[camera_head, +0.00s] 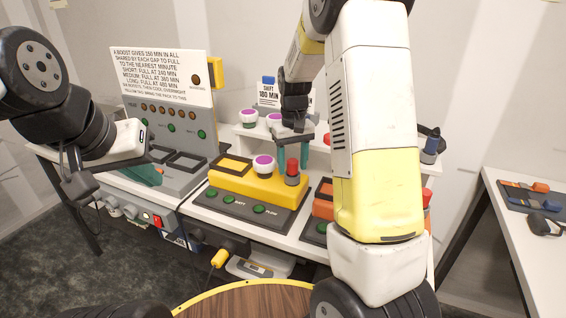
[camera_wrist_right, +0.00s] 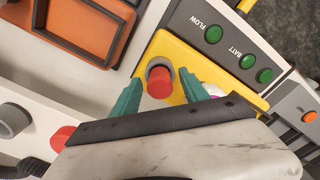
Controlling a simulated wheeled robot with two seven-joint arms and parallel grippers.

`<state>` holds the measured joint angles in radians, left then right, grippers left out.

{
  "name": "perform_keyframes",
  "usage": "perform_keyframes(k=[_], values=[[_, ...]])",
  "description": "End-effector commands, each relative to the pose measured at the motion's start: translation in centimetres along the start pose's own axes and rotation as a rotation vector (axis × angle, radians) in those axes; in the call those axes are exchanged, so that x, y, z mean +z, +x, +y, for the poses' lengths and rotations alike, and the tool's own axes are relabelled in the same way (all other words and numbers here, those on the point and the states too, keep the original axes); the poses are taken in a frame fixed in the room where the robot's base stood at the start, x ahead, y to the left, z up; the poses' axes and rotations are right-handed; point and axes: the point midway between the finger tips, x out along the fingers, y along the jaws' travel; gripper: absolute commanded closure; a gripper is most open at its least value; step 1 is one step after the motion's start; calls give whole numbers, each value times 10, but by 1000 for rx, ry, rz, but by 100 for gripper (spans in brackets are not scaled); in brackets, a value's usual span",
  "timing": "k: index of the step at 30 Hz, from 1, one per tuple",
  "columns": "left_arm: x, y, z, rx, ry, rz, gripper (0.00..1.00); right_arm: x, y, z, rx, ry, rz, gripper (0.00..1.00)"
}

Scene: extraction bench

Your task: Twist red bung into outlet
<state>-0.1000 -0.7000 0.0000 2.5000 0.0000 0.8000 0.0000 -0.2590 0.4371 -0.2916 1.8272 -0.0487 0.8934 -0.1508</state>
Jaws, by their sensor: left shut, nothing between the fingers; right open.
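The red bung (camera_head: 292,165) stands in the grey collar of the outlet (camera_head: 292,179) on the yellow unit. In the right wrist view, the red bung (camera_wrist_right: 160,82) is near the middle, with the grey outlet (camera_wrist_right: 158,63) just beyond it. How deep it sits cannot be told. My right gripper (camera_head: 294,158) is open, with one teal finger on each side of the bung. In the wrist view its fingers (camera_wrist_right: 163,88) show gaps to the bung. My left gripper (camera_head: 153,175) is shut and empty over the grey unit at left.
A purple-topped white knob (camera_head: 263,165) stands close to the bung on the yellow unit (camera_head: 240,182). An orange unit (camera_head: 323,205) is beside it, partly behind my right arm. A white sign board (camera_head: 160,75) rises at the back left. A side table (camera_head: 520,230) is at right.

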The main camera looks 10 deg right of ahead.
Motion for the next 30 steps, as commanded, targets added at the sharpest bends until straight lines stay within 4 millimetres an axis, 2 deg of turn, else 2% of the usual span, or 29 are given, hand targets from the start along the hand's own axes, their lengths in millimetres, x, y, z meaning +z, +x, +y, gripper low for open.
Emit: perform_keyframes(k=[5, 21, 25, 30], values=[[0, 0, 0, 0, 0, 0, 100, 0, 0, 1, -1, -161, 1, 47], [0, 0, 0, 0, 0, 0, 100, 0, 0, 1, 0, -1126, 1, 47], [0, 0, 0, 0, 0, 0, 100, 0, 0, 0, 0, -1267, 0, 47], [0, 0, 0, 0, 0, 0, 100, 0, 0, 0, 0, -1303, 0, 47]])
